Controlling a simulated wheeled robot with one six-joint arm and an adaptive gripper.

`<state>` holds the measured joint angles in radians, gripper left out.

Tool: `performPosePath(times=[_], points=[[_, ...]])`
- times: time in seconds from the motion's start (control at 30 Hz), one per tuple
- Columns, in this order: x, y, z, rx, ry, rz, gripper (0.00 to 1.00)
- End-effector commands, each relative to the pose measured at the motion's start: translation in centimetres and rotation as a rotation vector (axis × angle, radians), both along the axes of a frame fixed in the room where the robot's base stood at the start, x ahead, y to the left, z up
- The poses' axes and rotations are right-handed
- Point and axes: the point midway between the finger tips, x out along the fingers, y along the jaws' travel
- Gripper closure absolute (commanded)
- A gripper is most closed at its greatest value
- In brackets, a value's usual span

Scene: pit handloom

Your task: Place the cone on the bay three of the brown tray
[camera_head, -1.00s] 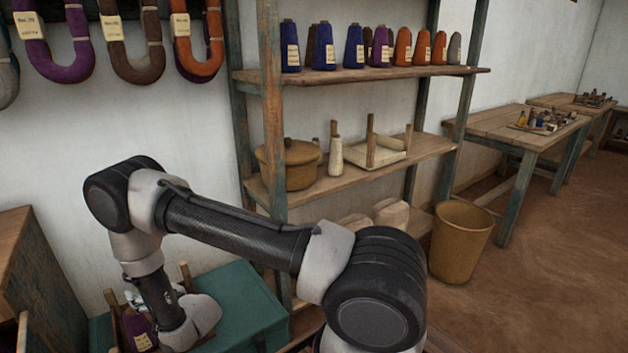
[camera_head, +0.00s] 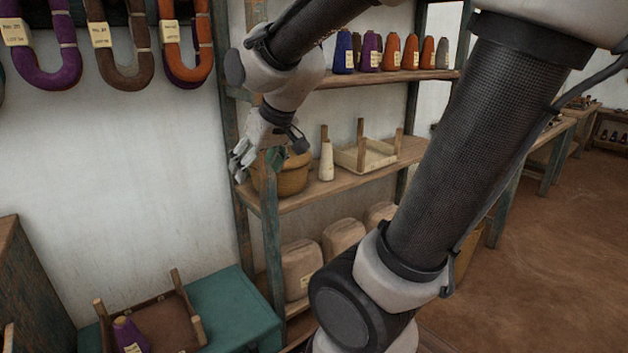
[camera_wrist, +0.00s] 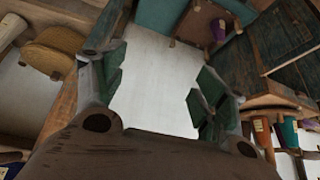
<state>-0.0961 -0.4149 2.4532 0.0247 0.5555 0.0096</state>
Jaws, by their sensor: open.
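A purple cone (camera_head: 128,335) with a pale label stands at the near left part of the brown tray (camera_head: 165,318), which has wooden corner posts. The tray rests on the teal chest (camera_head: 228,300); which bay holds the cone I cannot tell. In the wrist view the purple cone (camera_wrist: 219,29) and part of the brown tray (camera_wrist: 196,24) show at the top. My gripper (camera_head: 238,165) is open and empty, up in front of the shelf's left post, well above and to the right of the tray. In the wrist view its fingers (camera_wrist: 158,84) are spread, with only pale wall between them.
The middle shelf holds a brown lidded pot (camera_head: 290,178), a white cone (camera_head: 326,162) and a cream tray (camera_head: 368,157). Coloured cones (camera_head: 391,52) line the top shelf. Yarn hanks (camera_head: 122,50) hang on the wall. A wooden cabinet (camera_head: 30,285) stands left of the chest.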

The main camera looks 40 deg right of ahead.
Motion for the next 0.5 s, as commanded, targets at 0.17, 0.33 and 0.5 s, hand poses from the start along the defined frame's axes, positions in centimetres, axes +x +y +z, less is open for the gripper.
performPosePath(times=[0.17, 0.33, 0.5], points=[[-9.8, -2.8, 0.8, -0.021, 0.105, -0.053, 0.28], [-14.2, -3.6, 0.5, -0.030, 0.162, -0.076, 0.28], [-14.8, -3.6, 0.4, -0.031, 0.174, -0.078, 0.28]])
